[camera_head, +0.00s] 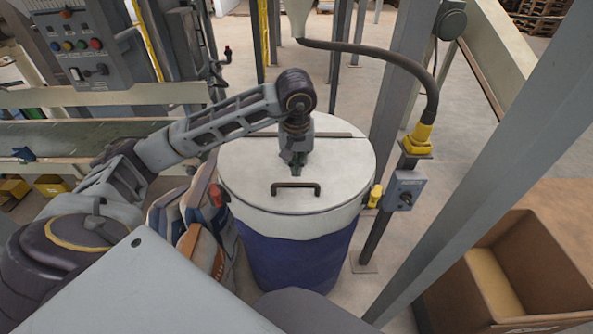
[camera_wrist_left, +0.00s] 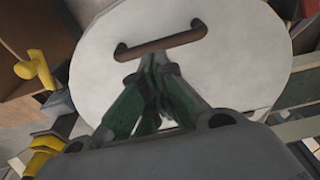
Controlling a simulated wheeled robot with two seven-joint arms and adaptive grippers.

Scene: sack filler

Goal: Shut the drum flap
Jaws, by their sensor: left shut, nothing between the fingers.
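The blue drum (camera_head: 296,262) stands upright on the floor with a pale round top. The drum flap (camera_head: 334,192) lies flat over the front part of the top and looks closed. It has a brown bar handle (camera_head: 296,187); the handle also shows in the left wrist view (camera_wrist_left: 160,45). A dark hinge strip crosses the top behind the flap. My left gripper (camera_head: 297,164) points down over the flap, just behind the handle. Its fingers are together and empty in the left wrist view (camera_wrist_left: 158,65). I cannot tell whether they touch the flap. My right gripper is not seen.
Filled sacks (camera_head: 200,225) lean at the drum's left. A post with a grey switch box (camera_head: 405,190) and a yellow-ended hose (camera_head: 420,135) stands close at its right. A cardboard box (camera_head: 530,260) is at the far right. A conveyor (camera_head: 90,137) and control panel (camera_head: 85,45) are at the left.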

